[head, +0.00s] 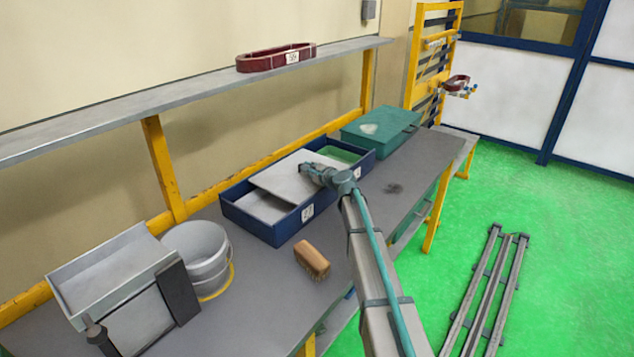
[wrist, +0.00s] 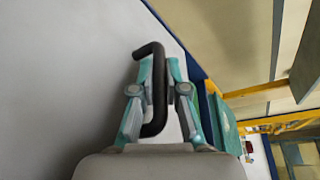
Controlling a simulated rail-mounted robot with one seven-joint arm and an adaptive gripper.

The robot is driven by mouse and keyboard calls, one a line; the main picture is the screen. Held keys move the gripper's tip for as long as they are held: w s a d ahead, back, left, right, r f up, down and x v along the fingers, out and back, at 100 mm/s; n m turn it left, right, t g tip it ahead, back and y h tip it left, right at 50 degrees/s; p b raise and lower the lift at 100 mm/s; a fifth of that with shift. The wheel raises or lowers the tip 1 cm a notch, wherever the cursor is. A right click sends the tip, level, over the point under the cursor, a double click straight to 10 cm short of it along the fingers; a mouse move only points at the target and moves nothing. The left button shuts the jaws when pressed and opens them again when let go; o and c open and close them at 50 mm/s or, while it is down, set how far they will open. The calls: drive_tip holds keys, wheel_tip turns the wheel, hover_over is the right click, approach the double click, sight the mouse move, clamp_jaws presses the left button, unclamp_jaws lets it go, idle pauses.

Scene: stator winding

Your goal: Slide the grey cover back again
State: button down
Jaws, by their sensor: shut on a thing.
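The grey cover (head: 287,181) is a flat panel lying on top of the long blue box (head: 262,229). It spans the middle of the box, with a grey-lined opening on the near left and a green-lined opening on the far right. My gripper (head: 308,169) is at the cover's right part. In the wrist view my gripper (wrist: 158,95) is shut on the cover's dark bent handle (wrist: 151,52), with a finger on each side. The cover's pale surface (wrist: 70,70) fills the left of that view. The handle is hidden by my gripper in the head view.
A green case (head: 381,128) stands just beyond the box. A brush (head: 312,261), a grey bucket (head: 197,252) and a grey tray (head: 112,272) are on the near bench. A shelf (head: 180,98) with a dark red belt (head: 275,58) runs above. The bench (head: 425,160) is clear at the right.

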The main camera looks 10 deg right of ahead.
drive_tip(key=w+d+b, duration=0.4)
drive_tip(key=w+d, duration=0.9)
drive_tip(key=c, duration=1.5)
unclamp_jaws()
drive_tip(key=shift+d, duration=0.1)
drive_tip(key=shift+o, duration=0.2)
drive_tip(key=shift+s, duration=0.1)
drive_tip(key=v, duration=1.2)
